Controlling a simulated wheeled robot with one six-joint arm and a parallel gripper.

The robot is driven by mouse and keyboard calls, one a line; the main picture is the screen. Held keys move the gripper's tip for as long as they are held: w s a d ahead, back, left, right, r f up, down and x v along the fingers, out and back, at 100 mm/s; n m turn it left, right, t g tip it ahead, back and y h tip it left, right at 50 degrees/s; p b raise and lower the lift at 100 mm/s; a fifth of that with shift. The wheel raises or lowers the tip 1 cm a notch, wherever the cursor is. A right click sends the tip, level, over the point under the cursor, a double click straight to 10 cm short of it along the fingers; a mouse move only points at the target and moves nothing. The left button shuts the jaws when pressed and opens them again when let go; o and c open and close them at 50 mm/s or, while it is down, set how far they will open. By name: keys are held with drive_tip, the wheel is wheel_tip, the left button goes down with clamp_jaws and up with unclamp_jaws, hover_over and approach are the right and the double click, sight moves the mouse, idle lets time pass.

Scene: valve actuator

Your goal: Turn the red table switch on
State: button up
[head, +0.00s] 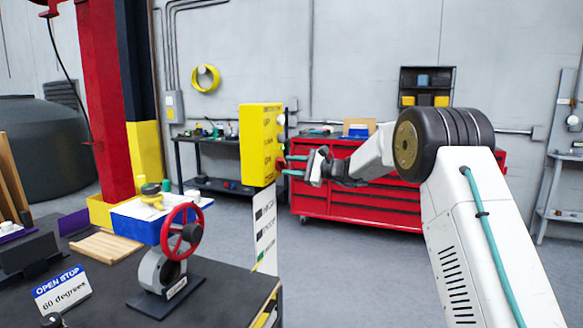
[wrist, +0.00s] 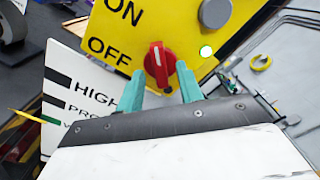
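The yellow control box (head: 258,146) hangs in the middle of the head view, left of my gripper (head: 290,165). In the wrist view its yellow face (wrist: 180,22) shows the words ON and OFF and a red rotary switch (wrist: 157,64) with a pale pointer line. Part of the switch's label is cut off at the frame's top.
A dark table (head: 90,300) at lower left holds a red handwheel valve (head: 182,231), a blue bin (head: 139,224) and an OPEN STOP sign (head: 61,290). A white label board (head: 265,235) stands below the box. A red tool cabinet (head: 360,197) is behind my arm.

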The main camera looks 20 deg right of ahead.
drive_tip(key=v, duration=0.7)
drive_tip(key=shift+d, duration=0.15)
